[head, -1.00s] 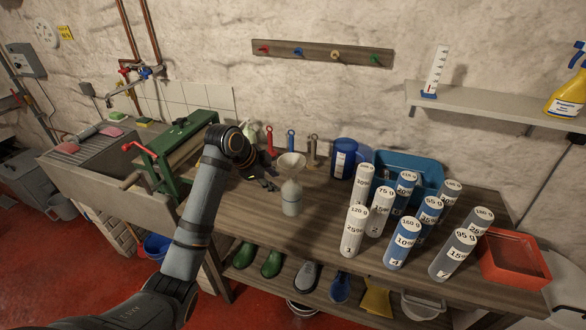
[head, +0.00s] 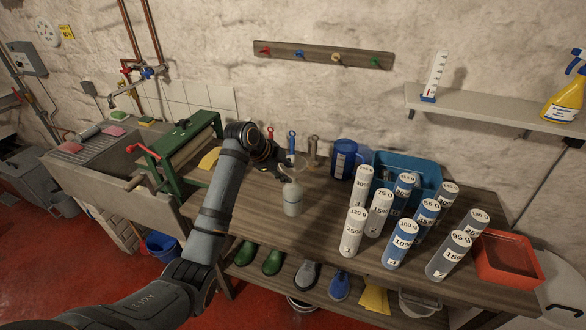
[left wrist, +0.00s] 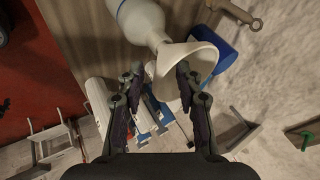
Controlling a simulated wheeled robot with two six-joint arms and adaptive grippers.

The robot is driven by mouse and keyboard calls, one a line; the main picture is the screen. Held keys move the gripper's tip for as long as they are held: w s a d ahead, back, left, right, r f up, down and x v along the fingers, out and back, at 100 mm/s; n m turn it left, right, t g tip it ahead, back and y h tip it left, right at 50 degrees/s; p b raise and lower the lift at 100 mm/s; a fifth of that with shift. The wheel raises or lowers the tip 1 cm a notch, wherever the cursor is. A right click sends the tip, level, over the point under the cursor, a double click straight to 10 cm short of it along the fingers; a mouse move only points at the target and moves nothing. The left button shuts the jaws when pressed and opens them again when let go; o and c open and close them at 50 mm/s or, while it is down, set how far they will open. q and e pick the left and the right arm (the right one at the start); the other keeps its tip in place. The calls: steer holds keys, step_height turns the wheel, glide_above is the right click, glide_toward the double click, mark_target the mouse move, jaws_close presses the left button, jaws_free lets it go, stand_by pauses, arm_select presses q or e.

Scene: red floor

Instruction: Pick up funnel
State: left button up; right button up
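The white funnel (left wrist: 188,58) stands with its stem in the neck of a pale bottle (head: 293,198) on the wooden bench. The bottle also shows at the top of the left wrist view (left wrist: 138,16). My left gripper (head: 284,168) is at the funnel's height above the bottle and largely hides the funnel in the head view. In the left wrist view its fingers (left wrist: 160,78) are apart, with part of the funnel's cone between the tips. The right fingertip overlaps the cone; I cannot tell whether it touches. My right gripper is not in view.
Several labelled cylinders (head: 403,243) stand on the bench right of the bottle. A blue jug (head: 344,158) and blue bin (head: 412,176) stand behind. A green roller press (head: 178,150) is at left. An orange-red tray (head: 508,258) is at the right end.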

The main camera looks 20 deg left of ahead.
arm_select(q)
steer(key=shift+x, duration=1.5)
jaws_close()
steer(key=shift+r, duration=0.15)
